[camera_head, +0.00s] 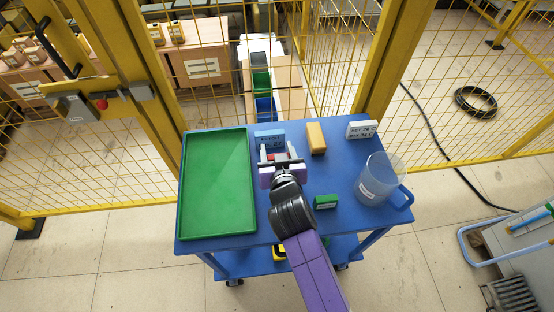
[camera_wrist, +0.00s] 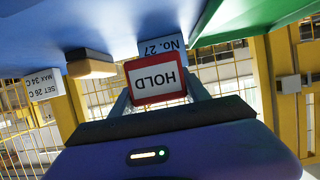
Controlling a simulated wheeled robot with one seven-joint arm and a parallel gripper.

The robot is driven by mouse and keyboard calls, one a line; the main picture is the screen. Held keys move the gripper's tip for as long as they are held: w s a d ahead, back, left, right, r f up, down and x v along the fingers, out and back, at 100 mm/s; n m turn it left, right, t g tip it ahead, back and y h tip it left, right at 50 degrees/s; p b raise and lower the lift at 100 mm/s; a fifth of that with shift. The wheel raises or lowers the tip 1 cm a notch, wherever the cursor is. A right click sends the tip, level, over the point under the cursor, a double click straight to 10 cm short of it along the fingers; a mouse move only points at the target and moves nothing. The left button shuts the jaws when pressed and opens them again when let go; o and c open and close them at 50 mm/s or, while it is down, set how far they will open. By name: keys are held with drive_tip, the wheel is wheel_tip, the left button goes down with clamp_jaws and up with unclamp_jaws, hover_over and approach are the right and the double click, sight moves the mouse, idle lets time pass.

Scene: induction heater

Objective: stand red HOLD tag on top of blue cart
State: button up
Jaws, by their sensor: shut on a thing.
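The red-bordered HOLD tag (camera_wrist: 156,79) is between the fingers of my gripper (camera_wrist: 158,88) in the wrist view. Its lettering is upside down there, as is the whole view, so the tag is upright. In the head view my gripper (camera_head: 281,161) is over the back middle of the blue cart (camera_head: 292,215), and only a little red of the tag (camera_head: 270,157) shows. The cart top also fills the upper part of the wrist view (camera_wrist: 90,25). Whether the tag's lower edge touches the cart top I cannot tell.
A green tray (camera_head: 247,190) covers the cart's left side. A blue No. 27 block (camera_head: 270,136), yellow block (camera_head: 316,138) and white SET sign (camera_head: 360,130) stand along the back. A green block (camera_head: 326,201) and clear jug (camera_head: 376,182) are right. Yellow fencing (camera_head: 400,55) stands behind.

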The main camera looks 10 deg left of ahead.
drive_tip(key=shift+f, duration=2.45)
drive_tip(key=shift+f+b, duration=0.15)
drive_tip(key=shift+b, duration=0.2)
drive_tip(key=o, duration=1.4)
drive_tip(key=shift+r, duration=0.2)
drive_tip(key=shift+s+d, duration=0.15)
drive_tip(key=shift+s, duration=0.25)
drive_tip(key=v, duration=1.1)
drive_tip(key=shift+r, duration=0.1)
